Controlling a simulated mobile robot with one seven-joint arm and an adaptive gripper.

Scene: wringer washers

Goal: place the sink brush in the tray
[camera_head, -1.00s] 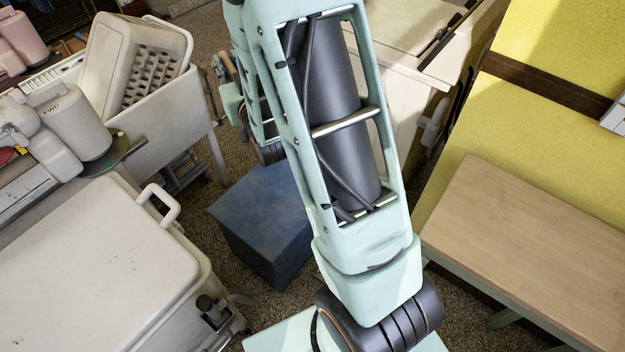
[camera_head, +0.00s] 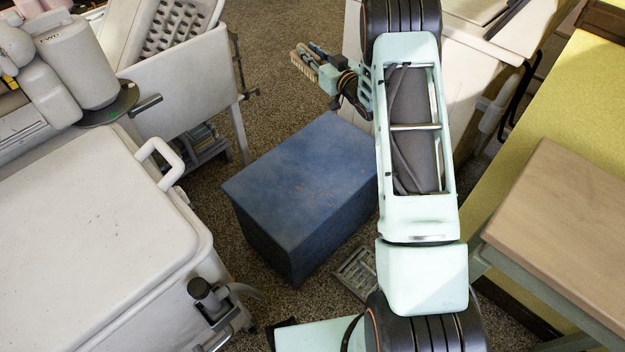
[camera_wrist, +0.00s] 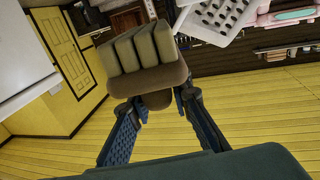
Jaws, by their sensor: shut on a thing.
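The sink brush (camera_wrist: 140,50) is between the fingers of my gripper (camera_wrist: 157,98) in the wrist view, with its tan bristle rows facing away from the fingers and a brown body nearest them. In the head view the brush (camera_head: 303,64) shows small at the end of my gripper (camera_head: 326,74), above the floor and beyond the blue box. My gripper is shut on it. I cannot tell for sure which thing is the tray; a pink-edged holder (camera_wrist: 285,17) shows at the top right of the wrist view.
A blue box (camera_head: 300,175) stands on the speckled floor. A white lidded washer (camera_head: 90,235) is at left, with a white tub (camera_head: 185,80) behind it. A wooden-topped bench (camera_head: 570,220) is at right. A grey slatted piece (camera_head: 355,272) lies on the floor.

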